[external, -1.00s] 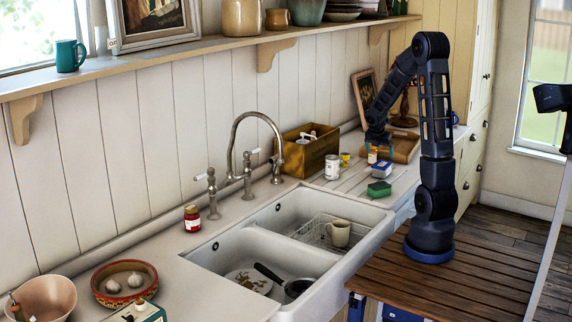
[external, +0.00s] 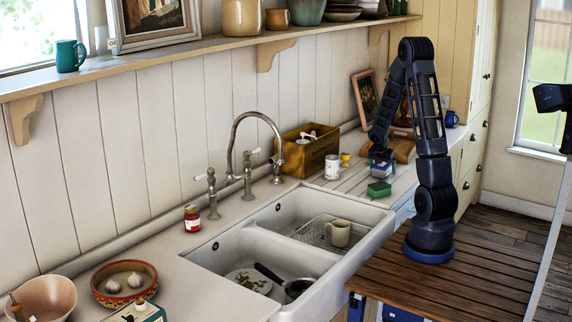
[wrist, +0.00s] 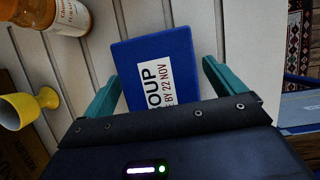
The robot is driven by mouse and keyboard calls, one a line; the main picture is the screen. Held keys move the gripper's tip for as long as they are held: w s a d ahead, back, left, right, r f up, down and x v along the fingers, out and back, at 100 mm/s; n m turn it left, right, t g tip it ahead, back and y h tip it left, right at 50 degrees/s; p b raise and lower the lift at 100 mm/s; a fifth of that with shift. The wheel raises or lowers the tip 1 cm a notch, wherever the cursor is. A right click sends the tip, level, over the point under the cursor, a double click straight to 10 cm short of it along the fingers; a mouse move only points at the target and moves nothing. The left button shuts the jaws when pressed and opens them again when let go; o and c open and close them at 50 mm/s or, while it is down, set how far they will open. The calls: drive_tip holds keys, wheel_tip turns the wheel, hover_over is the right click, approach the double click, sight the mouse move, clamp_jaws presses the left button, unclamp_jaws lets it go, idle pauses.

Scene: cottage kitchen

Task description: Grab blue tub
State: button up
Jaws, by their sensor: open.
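The blue tub (wrist: 150,62) has a blue lid with a white label reading "OUP" and "BY 22 NOV". In the wrist view it lies between the two teal fingers of my gripper (wrist: 163,85), which is open. Gaps show between the lid and the fingers, so I see no grip on it. In the external view the tub (external: 381,170) stands on the ribbed counter right of the sink, with my gripper (external: 380,160) directly above and around its top. The tub's lower sides are mostly hidden in the wrist view.
A white can (external: 332,167) and a wooden box (external: 308,150) stand to the left.

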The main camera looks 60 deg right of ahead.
drive_tip(key=shift+d+f, duration=0.1)
drive_tip(key=shift+f, duration=0.2)
drive_tip(key=shift+f, duration=0.15)
drive_tip(key=shift+c, duration=0.4)
drive_tip(key=c, duration=1.2)
drive_tip(key=shift+o, duration=0.2)
